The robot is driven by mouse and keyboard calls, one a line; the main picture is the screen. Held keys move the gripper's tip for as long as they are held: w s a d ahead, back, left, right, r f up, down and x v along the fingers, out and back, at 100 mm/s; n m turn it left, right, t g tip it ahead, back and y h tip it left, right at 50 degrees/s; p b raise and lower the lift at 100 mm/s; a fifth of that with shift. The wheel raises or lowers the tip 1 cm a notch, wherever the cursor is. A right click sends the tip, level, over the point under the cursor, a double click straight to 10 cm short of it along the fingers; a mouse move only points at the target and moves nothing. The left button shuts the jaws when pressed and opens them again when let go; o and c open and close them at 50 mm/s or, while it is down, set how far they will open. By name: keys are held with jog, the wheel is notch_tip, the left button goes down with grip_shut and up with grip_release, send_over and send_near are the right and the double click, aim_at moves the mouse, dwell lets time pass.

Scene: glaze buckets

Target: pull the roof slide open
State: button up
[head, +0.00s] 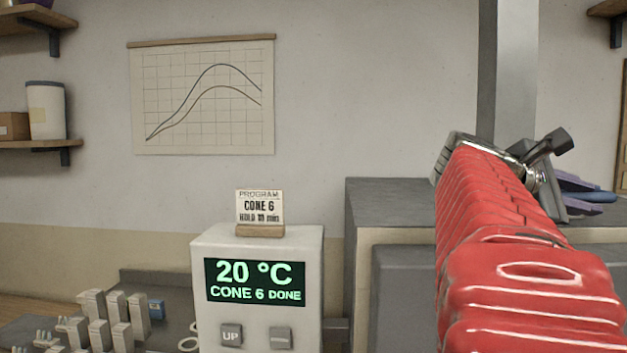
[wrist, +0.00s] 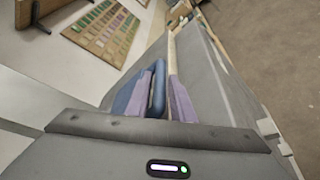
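My gripper (wrist: 166,90) reaches over the kiln top from the wrist view's lower edge. Its purple fingers stand on either side of a narrow upright blue piece, which looks like the handle of the roof slide (wrist: 157,88). A flat blue part shows left of the left finger. The gaps beside the blue piece look very small, and I cannot tell if both fingers touch it. In the head view my gripper (head: 588,197) is at the right, above the kiln (head: 395,190), partly behind my red arm. How far the slide stands open is hidden.
A grey column (head: 515,80) rises behind the kiln. A white controller (head: 260,325) reading 20 °C, cone 6 done, stands to its left, with a program card (head: 260,206) on top. Several small pale pieces stand at lower left. Bare floor (wrist: 270,50) shows right of the kiln.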

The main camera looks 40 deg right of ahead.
jog(key=v, duration=1.2)
jog(key=shift+w+a, duration=0.15)
jog(key=shift+a, duration=0.1)
dwell(0.3)
